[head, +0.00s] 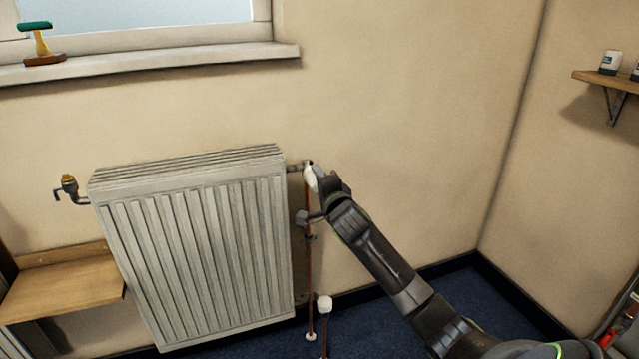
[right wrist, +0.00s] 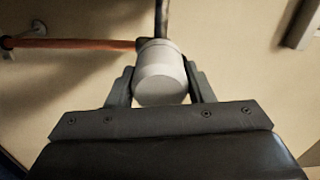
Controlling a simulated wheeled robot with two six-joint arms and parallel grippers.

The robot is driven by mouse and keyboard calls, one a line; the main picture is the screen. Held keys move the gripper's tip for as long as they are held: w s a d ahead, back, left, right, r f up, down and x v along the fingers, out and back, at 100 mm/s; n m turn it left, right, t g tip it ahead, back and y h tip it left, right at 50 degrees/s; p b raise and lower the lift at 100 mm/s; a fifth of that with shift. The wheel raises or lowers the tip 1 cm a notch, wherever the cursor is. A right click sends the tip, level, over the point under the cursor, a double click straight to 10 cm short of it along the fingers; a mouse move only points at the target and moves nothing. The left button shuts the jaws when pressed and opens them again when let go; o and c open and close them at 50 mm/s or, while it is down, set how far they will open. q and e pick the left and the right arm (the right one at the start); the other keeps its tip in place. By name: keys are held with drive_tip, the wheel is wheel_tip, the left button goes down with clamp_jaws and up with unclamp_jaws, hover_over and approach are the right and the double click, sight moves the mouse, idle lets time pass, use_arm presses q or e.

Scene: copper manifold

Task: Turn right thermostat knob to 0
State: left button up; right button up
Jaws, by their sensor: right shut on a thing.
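The thermostat knob (head: 310,178) is a white cylinder at the upper right corner of the white radiator (head: 195,240). In the right wrist view the knob (right wrist: 161,75) sits between the two fingers of my right gripper (right wrist: 160,88), which is shut on it. My right arm comes in from the lower right and partly hides the knob in the head view. No number marks on the knob can be read. My left gripper is not in view.
A wooden shelf (head: 65,285) is at lower left. A brass valve (head: 69,184) is at the radiator's left.

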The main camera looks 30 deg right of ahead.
drive_tip(key=shift+f, duration=0.1)
drive_tip(key=o, duration=0.9)
drive_tip(key=shift+o, duration=0.3)
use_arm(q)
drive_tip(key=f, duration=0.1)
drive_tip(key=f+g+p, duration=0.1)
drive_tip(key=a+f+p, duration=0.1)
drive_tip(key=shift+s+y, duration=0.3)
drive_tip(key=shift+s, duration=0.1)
use_arm(e)
drive_tip(key=v, duration=1.7)
drive_tip(key=shift+s, duration=0.25)
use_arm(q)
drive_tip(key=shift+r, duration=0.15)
